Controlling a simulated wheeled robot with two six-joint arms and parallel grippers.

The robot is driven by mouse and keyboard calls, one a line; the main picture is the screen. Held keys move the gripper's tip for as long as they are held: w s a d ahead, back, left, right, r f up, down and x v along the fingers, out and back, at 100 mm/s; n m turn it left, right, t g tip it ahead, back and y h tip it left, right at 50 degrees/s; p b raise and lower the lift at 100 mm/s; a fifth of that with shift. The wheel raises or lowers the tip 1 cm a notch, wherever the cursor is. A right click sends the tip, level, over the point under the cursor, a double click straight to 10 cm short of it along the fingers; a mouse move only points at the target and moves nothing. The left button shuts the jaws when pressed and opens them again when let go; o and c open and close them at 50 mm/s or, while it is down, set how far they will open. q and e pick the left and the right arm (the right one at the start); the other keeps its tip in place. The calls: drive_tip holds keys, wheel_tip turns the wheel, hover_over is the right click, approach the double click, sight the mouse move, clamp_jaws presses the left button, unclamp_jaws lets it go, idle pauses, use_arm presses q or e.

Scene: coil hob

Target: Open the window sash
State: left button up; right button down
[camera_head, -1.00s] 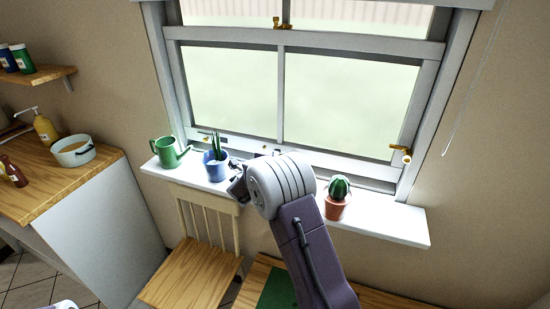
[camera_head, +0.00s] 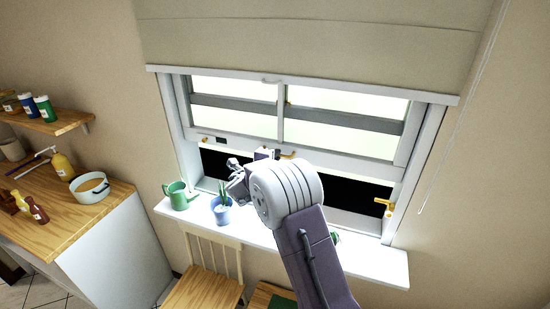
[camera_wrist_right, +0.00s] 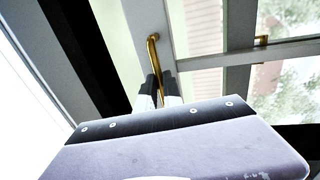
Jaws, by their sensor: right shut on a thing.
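The window's lower sash (camera_head: 345,164) stands raised, with a dark open gap (camera_head: 345,190) between its bottom rail and the sill. A brass handle (camera_head: 287,155) sits on the bottom rail. In the right wrist view the handle (camera_wrist_right: 153,48) runs down between the fingers of my right gripper (camera_wrist_right: 157,90), which is shut on it. In the head view my right arm's wrist hides most of the fingers and the middle of the rail. My left gripper is not in view.
A cactus is mostly hidden behind my arm. A brass fitting (camera_head: 385,204) projects at the lower right. A blind (camera_head: 310,35) hangs above.

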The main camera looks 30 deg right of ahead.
drive_tip(key=shift+r, duration=0.1)
drive_tip(key=c, duration=1.5)
unclamp_jaws()
drive_tip(key=shift+a, duration=0.1)
drive_tip(key=b+v, duration=0.2)
drive_tip(key=v, duration=0.7)
drive_tip(key=shift+s, duration=0.1)
